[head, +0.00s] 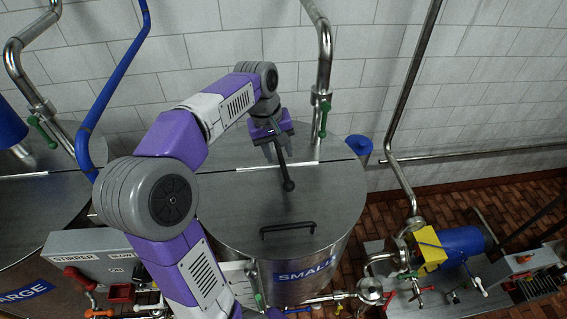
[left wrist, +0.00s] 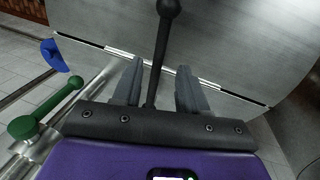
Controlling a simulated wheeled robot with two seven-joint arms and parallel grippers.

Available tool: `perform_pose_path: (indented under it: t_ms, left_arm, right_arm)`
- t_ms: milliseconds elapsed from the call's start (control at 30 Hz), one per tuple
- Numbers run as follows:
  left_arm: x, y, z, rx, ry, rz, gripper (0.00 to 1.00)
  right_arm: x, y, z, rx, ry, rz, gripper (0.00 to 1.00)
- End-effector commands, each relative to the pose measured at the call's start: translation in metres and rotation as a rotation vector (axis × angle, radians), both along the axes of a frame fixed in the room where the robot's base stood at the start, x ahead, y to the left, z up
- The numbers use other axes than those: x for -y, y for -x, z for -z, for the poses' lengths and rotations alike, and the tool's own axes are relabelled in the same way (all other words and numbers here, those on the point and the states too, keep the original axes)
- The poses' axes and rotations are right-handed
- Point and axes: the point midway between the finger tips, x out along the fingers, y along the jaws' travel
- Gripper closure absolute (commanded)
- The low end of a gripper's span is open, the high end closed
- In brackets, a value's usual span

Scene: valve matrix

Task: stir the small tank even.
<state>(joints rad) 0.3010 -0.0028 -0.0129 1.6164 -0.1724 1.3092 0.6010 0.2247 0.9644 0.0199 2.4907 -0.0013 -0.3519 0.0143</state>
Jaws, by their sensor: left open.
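The small tank (head: 230,215) is a round steel vessel with a flat lid and a blue "SMALL" label (head: 303,271). My left gripper (head: 275,150) is over the back part of its lid, jaws apart. A black rod with a ball knob (head: 289,186) runs out between its fingers; in the left wrist view the rod (left wrist: 159,50) lies between the two grey fingers, with a gap visible on each side. Where the rod is fixed is hidden by my gripper. My right gripper is not in view.
A box labelled "STIRRER" (head: 78,243) with a red-knobbed lever stands at left, partly behind my arm. A black lid handle (head: 287,230) is at the front. A green-handled valve pipe (head: 321,90) rises behind the tank. A blue pump (head: 463,243) stands at right.

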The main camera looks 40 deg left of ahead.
Motion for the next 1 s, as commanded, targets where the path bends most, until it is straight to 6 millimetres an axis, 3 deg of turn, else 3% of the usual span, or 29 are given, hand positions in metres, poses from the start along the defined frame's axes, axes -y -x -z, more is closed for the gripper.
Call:
perform_pose_path:
  t_ms: [100, 300, 633, 667, 900, 1000]
  left_arm:
    - [0.003, -0.003, 0.022, -0.005, 0.001, 0.002, 0.58]
    - [0.005, -0.007, 0.043, -0.002, 0.001, 0.001, 0.58]
    - [0.006, -0.008, 0.048, -0.001, 0.000, 0.001, 0.58]
    - [0.006, -0.008, 0.048, -0.001, 0.000, 0.001, 0.59]
    - [0.006, -0.008, 0.047, -0.001, 0.000, 0.001, 0.96]
    - [0.006, -0.008, 0.047, -0.001, 0.000, 0.001, 1.00]
  right_arm:
    - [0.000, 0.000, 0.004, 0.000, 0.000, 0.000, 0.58]
    - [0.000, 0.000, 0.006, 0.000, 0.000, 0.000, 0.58]
    - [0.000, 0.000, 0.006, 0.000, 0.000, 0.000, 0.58]
    - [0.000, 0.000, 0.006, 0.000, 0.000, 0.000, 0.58]
    - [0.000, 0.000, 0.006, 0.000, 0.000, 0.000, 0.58]
    - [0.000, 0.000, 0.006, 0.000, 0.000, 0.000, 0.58]
